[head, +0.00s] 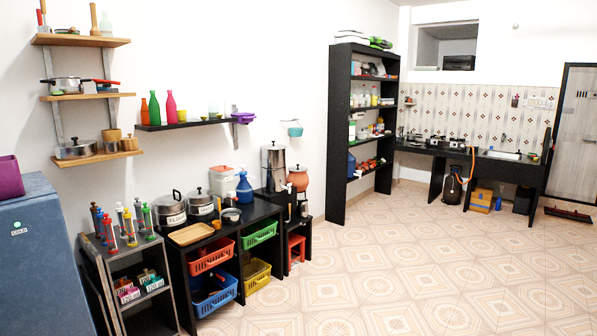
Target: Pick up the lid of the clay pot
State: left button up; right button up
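The clay pot (298,181) is a small orange-brown round pot in the head view, left of centre against the white wall. The pot stands on a low black stand at the right end of the black counter, just right of a tall steel cylinder (273,166). The pot is small and far off here, so its lower part is hard to make out. Neither of my grippers shows in this view.
The black counter (236,227) holds steel pots (170,211) and a wooden tray (191,234), with coloured baskets below. A tall black shelf (336,135) stands right of the pot. A blue-grey cabinet (40,255) is at near left. The tiled floor (400,260) is widely clear.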

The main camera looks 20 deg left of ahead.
aim_at(298, 167)
jog(key=u, duration=0.4)
jog(key=i, duration=6.85)
jog(key=i+j+u, duration=0.45)
jog(key=l, duration=0.1)
